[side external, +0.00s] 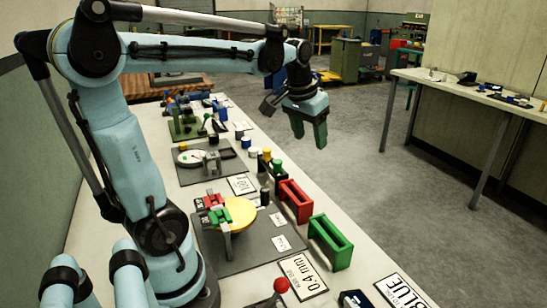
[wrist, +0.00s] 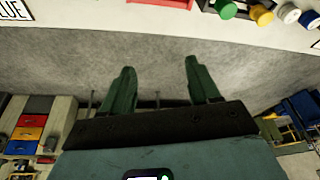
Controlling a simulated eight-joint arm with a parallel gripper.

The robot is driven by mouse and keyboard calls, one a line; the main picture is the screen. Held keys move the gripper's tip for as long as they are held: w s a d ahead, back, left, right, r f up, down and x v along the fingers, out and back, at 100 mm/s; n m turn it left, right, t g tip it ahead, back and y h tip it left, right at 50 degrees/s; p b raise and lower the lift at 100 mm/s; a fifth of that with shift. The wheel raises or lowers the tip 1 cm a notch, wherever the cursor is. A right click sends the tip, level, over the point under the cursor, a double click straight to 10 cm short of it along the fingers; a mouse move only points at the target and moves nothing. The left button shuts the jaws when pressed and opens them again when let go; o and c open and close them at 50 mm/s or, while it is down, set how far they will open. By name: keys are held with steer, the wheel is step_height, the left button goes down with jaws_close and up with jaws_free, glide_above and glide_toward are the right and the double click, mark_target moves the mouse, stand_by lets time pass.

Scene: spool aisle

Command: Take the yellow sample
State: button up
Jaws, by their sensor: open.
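The yellow sample (side external: 267,153) is a small yellow-topped cylinder standing near the table's right edge, between a white one (side external: 253,152) and a green one (side external: 277,166). In the wrist view the yellow sample (wrist: 262,15) is at the top right, between the green sample (wrist: 227,9) and the white sample (wrist: 290,13). My gripper (side external: 309,137) hangs above and beyond the table's right edge, apart from the samples, with green fingers pointing down. In the wrist view my gripper (wrist: 160,68) is open and empty, with grey floor between its fingers.
A red holder (side external: 295,202) and a green holder (side external: 331,243) stand along the table's right edge. A yellow disc (side external: 238,212) sits on a grey plate (side external: 255,251). Black cylinders stand close to the samples. The floor right of the table (side external: 400,215) is clear.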

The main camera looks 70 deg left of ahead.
steer(key=a+n+g, duration=0.2)
steer(key=a, duration=0.9)
steer(key=n+g+h, duration=0.1)
steer(key=n, duration=0.1)
glide_toward(266, 149)
steer(key=f, duration=1)
steer(key=shift+w, duration=0.2)
steer(key=c, duration=1.1)
